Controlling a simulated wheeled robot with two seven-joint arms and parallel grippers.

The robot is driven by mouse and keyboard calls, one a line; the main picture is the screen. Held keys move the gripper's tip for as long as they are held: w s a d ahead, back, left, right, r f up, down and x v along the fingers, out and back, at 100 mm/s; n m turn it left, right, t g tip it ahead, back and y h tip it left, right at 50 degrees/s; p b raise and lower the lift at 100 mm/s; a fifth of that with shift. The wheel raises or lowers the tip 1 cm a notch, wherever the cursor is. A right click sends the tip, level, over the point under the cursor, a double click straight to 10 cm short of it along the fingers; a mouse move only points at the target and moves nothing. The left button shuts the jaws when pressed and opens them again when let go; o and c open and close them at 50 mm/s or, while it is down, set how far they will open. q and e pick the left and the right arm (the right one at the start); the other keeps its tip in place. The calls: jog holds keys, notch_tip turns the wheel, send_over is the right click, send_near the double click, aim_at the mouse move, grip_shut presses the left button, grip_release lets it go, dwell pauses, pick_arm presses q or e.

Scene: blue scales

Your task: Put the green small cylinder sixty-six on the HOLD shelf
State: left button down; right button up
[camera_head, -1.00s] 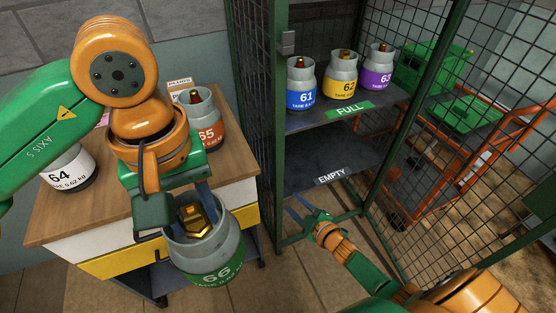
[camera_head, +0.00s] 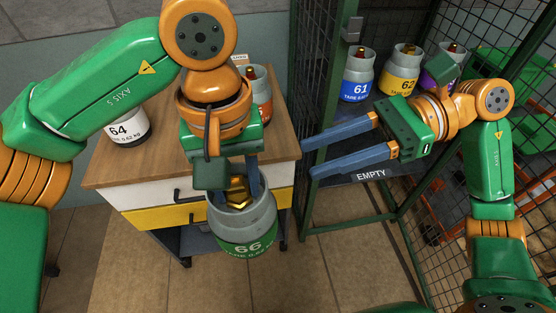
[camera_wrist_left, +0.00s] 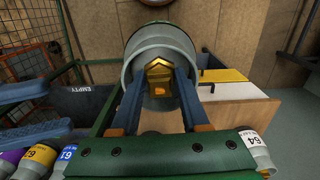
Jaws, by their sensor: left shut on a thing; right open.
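The green-labelled grey cylinder 66 (camera_head: 245,228) hangs upright in front of the wooden cabinet, clear of the floor. My left gripper (camera_head: 240,190) is shut on it at the brass valve; the left wrist view shows the blue fingers either side of the valve (camera_wrist_left: 159,82). My right gripper (camera_head: 309,158) is open and empty, to the right of the cylinder and in front of the cage, its fingers pointing left. No label reading HOLD shows.
Cylinders 64 (camera_head: 126,129) and 65 (camera_head: 262,90) stand on the cabinet top (camera_head: 112,172). A green cage post (camera_head: 304,75) stands between cabinet and shelves.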

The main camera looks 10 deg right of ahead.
aim_at(243, 180)
pick_arm(q)
jog(key=shift+w, duration=0.1)
pick_arm(e)
jog(key=x, duration=1.1)
jog(key=shift+a, duration=0.4)
grip_shut()
dwell(0.4)
pick_arm(q)
jog(key=shift+c, duration=1.6)
grip_release()
jog(key=shift+r, duration=0.15)
